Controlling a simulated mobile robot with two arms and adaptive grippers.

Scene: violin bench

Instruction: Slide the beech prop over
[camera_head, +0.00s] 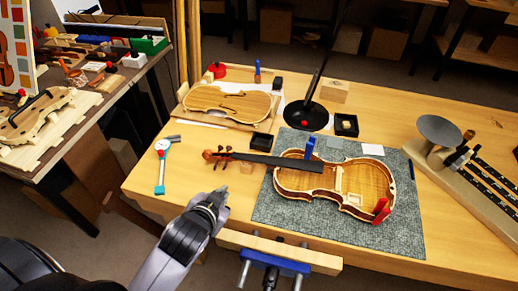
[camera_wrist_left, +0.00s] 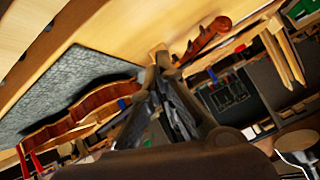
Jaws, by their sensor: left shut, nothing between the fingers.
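The violin body (camera_head: 335,187) lies on the grey mat (camera_head: 405,236), its dark fingerboard and neck (camera_head: 265,158) reaching left past the mat. A small pale wooden block, which looks like the beech prop (camera_head: 247,169), stands under the neck, partly hidden by it. My left gripper (camera_head: 221,191) is shut and empty, in front and to the left of the block, apart from it in the head view. In the left wrist view the gripper (camera_wrist_left: 163,58) points toward the neck, and the violin's scroll (camera_wrist_left: 208,36) shows beyond it. My right gripper is in neither view.
A blue clamp (camera_head: 310,147) and a red clamp (camera_head: 381,209) stand at the violin body. A blue vise (camera_head: 275,263) sits at the bench's front edge. A teal-and-white gauge (camera_head: 161,165) lies to the left. Bare bench lies between gauge and gripper.

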